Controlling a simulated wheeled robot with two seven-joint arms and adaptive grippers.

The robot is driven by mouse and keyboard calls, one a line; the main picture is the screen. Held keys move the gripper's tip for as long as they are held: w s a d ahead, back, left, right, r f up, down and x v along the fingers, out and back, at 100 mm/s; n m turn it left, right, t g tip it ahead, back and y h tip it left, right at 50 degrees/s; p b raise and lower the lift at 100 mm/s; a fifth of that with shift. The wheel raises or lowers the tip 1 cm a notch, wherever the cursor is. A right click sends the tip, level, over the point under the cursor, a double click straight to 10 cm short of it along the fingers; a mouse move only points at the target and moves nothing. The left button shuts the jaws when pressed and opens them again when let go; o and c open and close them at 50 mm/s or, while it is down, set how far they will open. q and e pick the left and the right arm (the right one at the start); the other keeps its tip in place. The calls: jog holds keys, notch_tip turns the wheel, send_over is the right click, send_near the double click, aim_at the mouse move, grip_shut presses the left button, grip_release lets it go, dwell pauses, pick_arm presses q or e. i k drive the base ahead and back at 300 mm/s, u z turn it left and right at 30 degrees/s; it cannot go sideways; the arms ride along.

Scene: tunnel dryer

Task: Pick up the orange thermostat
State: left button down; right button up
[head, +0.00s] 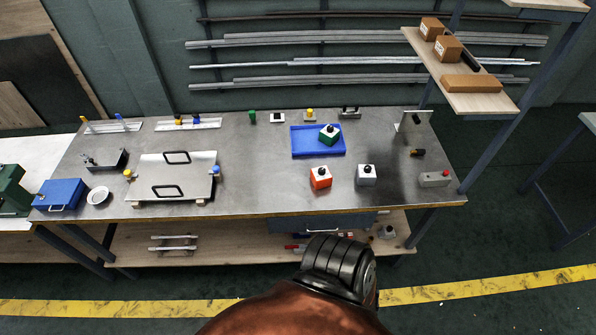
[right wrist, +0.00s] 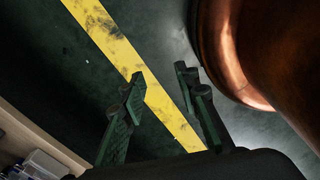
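The orange thermostat (head: 320,178), a small box with a black knob on top, stands upright on the grey metal worktop (head: 260,190) near its front edge, just in front of the blue tray (head: 301,151). A similar light grey thermostat (head: 366,176) stands to its right. A green one (head: 329,136) sits in the tray. My right gripper (right wrist: 160,76) is open and empty in the right wrist view, over the floor and away from the worktop. The orange thermostat is not in that view. My left gripper is in neither view.
A metal plate with two black handles (head: 172,190) lies on the left of the worktop. A raised wooden shelf with cartons (head: 470,85) overhangs the back right. A lower shelf (head: 225,247) runs underneath.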

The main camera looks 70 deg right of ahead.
aim_at(319, 181)
jog(key=i, duration=0.85)
jog(key=z, duration=2.35)
